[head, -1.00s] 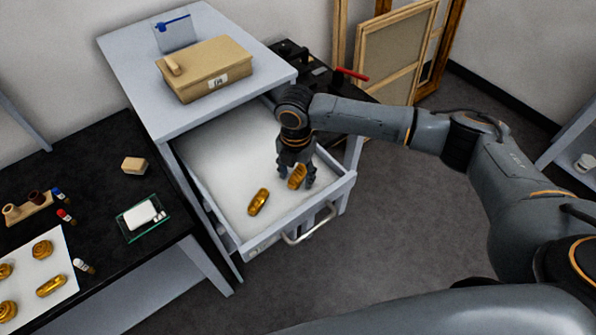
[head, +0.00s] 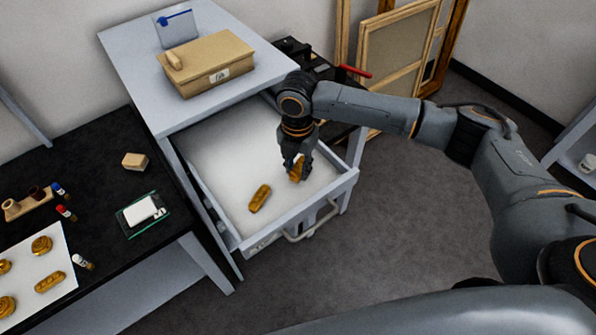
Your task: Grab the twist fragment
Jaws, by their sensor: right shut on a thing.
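A gold fragment with ridges, which looks like the twist fragment (head: 296,170), is between the fingers of my right gripper (head: 299,172). The gripper is shut on it, over the right side of the open white drawer (head: 222,150). The fingers hide part of the fragment, and I cannot tell whether it touches the drawer floor. A second gold fragment (head: 260,198), long and rounded, lies in the drawer to the left of the gripper. My left gripper is not in view.
A cardboard box (head: 205,65) sits on the cabinet top above the drawer. The black table (head: 110,180) at left bears a white sheet (head: 62,262) with several gold pieces, small bottles and a glass plate (head: 145,228). Frames (head: 400,60) lean at the back.

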